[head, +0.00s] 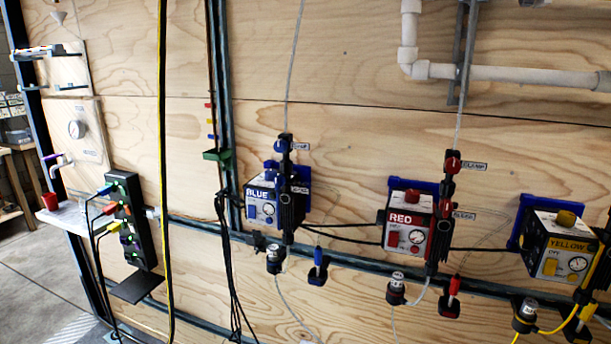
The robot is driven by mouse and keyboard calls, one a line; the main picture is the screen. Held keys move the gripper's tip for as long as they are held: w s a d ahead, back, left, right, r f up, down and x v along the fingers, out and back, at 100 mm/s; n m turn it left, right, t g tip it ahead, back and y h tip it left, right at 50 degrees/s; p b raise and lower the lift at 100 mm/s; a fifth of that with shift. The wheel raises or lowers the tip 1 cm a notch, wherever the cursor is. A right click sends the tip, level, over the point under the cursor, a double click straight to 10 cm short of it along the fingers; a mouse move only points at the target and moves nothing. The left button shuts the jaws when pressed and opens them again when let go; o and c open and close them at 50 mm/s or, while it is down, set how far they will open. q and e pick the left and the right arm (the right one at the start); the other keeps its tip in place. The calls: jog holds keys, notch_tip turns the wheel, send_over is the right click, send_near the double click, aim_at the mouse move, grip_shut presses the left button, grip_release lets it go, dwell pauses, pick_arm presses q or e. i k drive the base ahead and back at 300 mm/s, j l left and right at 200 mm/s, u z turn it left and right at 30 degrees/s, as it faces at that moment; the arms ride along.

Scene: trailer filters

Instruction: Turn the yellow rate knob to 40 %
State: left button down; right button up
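I cannot read any percent scale or the knob's setting at this size. A dark vertical part and a yellow cable cover the unit's right edge. Neither of my grippers shows in the head view.
The red unit (404,222) and blue unit (260,196) hang left of it on the plywood wall (350,75). A dark rail (355,262) runs below. Cables, thin tubes and a yellow cord (162,120) hang in front of the wall. A black power strip (141,240) is at left.

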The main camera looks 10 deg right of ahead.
aim_at(564, 218)
jog(key=z, duration=1.7)
